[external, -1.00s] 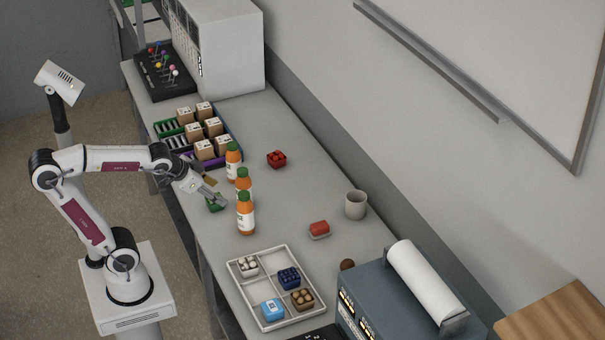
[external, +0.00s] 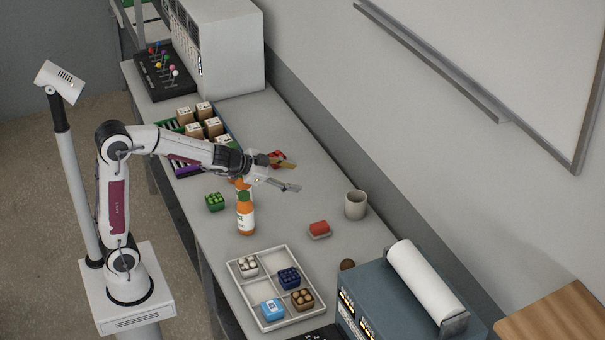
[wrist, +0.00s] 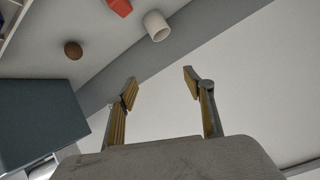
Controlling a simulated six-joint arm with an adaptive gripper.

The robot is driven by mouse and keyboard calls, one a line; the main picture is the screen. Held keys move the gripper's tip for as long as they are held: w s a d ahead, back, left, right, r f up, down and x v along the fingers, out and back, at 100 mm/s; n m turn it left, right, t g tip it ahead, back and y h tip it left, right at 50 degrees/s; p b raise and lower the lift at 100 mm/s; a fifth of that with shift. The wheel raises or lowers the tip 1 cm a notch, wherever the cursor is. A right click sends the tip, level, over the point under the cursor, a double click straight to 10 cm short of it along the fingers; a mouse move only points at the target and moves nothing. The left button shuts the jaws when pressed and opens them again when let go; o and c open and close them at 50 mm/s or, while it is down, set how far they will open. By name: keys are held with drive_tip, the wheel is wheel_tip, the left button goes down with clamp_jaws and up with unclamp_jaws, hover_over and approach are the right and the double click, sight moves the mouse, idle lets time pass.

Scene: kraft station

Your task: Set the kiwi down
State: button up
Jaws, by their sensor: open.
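The kiwi (external: 347,265) is a small brown oval on the table, close against the blue-grey machine in the external view. It also shows at the upper left of the wrist view (wrist: 73,50), clear of my fingers. My gripper (external: 293,175) is above the table near the orange bottles, well apart from the kiwi. In the wrist view my gripper (wrist: 160,80) has its two yellow-padded fingers spread wide with nothing between them.
A white divided tray (external: 237,283) with small cartons lies at the front. The blue-grey machine (external: 405,318) borders the kiwi. An orange bottle (external: 245,215) stands below my arm.

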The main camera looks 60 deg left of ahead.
drive_tip(key=w+d+f+m+h, duration=0.2)
drive_tip(key=w+d+f+h, duration=0.1)
drive_tip(key=w+d+f, duration=0.15)
drive_tip(key=m+g+h, duration=0.5)
drive_tip(key=h, duration=0.2)
approach(348, 265)
drive_tip(key=f, duration=0.1)
drive_tip(key=w+f, duration=0.1)
drive_tip(key=shift+w+d+f, duration=0.2)
drive_tip(key=shift+d+f, duration=0.05)
drive_tip(key=shift+d, duration=0.1)
drive_tip(key=shift+x, duration=1.3)
drive_tip(key=shift+w+f, duration=0.1)
drive_tip(key=shift+x, duration=2.5)
drive_tip(key=shift+w, duration=0.1)
drive_tip(key=shift+a, duration=0.1)
